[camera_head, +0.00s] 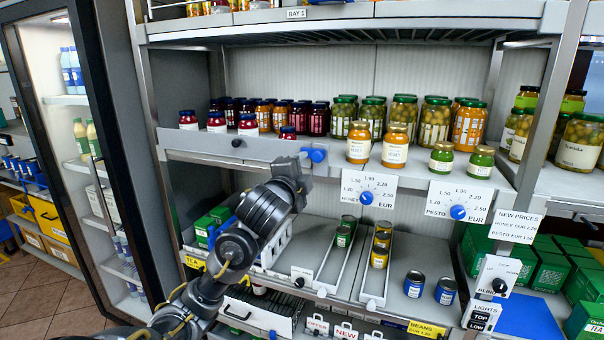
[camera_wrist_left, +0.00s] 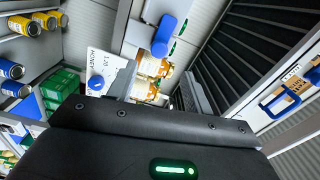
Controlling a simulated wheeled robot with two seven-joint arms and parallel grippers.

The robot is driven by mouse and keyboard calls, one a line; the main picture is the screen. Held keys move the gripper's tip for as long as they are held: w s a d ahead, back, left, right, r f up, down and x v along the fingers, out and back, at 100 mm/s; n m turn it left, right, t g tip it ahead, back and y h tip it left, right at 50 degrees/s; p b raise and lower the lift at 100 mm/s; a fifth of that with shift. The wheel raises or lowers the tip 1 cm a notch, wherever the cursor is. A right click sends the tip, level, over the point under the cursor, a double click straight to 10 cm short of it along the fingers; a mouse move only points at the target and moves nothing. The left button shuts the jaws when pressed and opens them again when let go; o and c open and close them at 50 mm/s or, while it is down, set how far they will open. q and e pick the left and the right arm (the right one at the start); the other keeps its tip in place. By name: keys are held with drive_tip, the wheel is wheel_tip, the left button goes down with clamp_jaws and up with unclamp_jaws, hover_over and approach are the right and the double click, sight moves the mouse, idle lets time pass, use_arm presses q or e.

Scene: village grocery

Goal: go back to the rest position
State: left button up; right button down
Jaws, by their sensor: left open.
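My left gripper (camera_head: 303,160) is raised in front of the middle shelf's front edge, its arm coming in from the lower left. In the left wrist view its two fingers (camera_wrist_left: 160,92) stand apart with nothing held between them. A blue knob (camera_head: 316,155) on the shelf edge shows just beside the gripper in the head view. A blue knob (camera_wrist_left: 164,36) also shows beyond the fingers in the wrist view. I cannot tell whether the gripper touches it. My right gripper is in neither view.
Honey jars (camera_head: 395,146) and pesto jars (camera_head: 441,158) stand near the shelf edge to the right. Dial cards for honey (camera_head: 368,189) and pesto (camera_head: 458,201) hang below them. Can chutes (camera_head: 377,268) lie lower. A glass-door fridge (camera_head: 95,150) stands at left.

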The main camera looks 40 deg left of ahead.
use_arm(q)
drive_tip(key=shift+w+d, duration=0.1)
drive_tip(key=shift+d, duration=0.05)
idle(0.3)
